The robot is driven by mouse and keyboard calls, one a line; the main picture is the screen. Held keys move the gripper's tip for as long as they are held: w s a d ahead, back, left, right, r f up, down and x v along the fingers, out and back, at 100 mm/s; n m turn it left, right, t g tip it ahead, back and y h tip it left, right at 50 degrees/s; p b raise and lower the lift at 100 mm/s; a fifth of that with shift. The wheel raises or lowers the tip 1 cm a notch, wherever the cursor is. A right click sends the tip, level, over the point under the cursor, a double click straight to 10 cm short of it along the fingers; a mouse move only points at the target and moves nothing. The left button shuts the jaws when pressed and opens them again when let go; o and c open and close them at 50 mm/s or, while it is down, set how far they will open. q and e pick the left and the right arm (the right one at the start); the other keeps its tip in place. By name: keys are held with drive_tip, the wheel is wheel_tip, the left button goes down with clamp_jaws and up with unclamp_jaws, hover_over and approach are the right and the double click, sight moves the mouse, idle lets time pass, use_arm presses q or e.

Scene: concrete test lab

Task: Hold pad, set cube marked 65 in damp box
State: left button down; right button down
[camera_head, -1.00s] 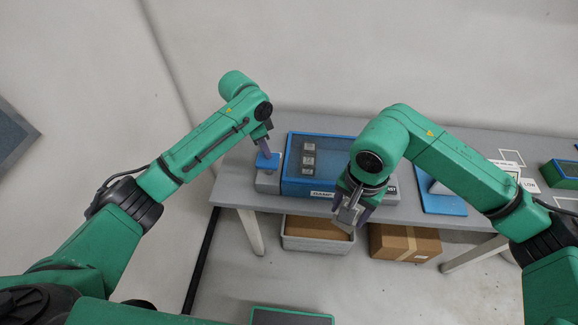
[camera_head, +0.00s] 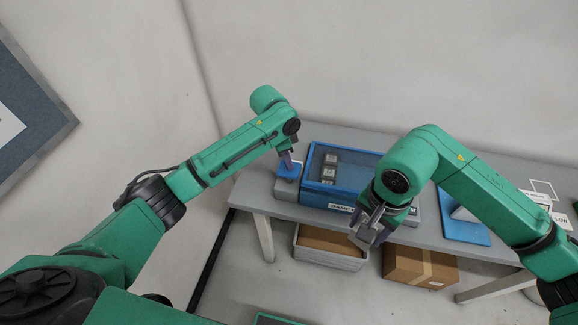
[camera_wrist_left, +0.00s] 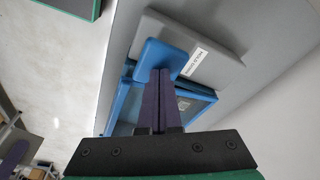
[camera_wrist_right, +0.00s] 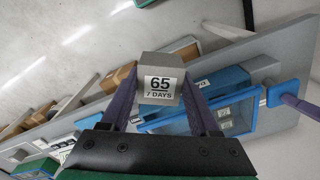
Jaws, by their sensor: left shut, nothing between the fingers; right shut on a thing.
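The cube marked 65 (camera_wrist_right: 160,84), grey with a white "65 7 DAYS" label, is held between the fingers of my right gripper (camera_head: 368,228), in front of the damp box.
The grey table (camera_head: 258,198) carries a blue tray (camera_head: 466,230) and marked white squares to the right. A grey bin (camera_head: 328,258) and a cardboard box (camera_head: 420,266) are below the table. Bare wall stands behind.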

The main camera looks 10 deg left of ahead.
sight(288, 171)
use_arm(q)
drive_tip(key=shift+s+f, duration=0.15)
drive_tip(key=shift+f, duration=2.05)
use_arm(e)
drive_tip(key=w+d+f+m, duration=0.1)
drive_tip(key=w+m, duration=0.1)
drive_tip(key=w, duration=0.4)
drive_tip(key=w+d+f+m, duration=0.2)
drive_tip(key=w, duration=0.5)
drive_tip(key=w+d+f+m, duration=0.1)
drive_tip(key=w+f+m, duration=0.1)
drive_tip(key=w, duration=0.4)
drive_tip(key=shift+w+d+f, duration=0.2)
drive_tip(key=shift+d, duration=0.2)
use_arm(q)
drive_tip(key=shift+r, duration=0.1)
use_arm(e)
drive_tip(key=shift+d+f, duration=0.1)
drive_tip(key=shift+f, duration=4.1)
drive_tip(key=shift+f, duration=0.6)
drive_tip(key=shift+c, duration=0.2)
unclamp_jaws()
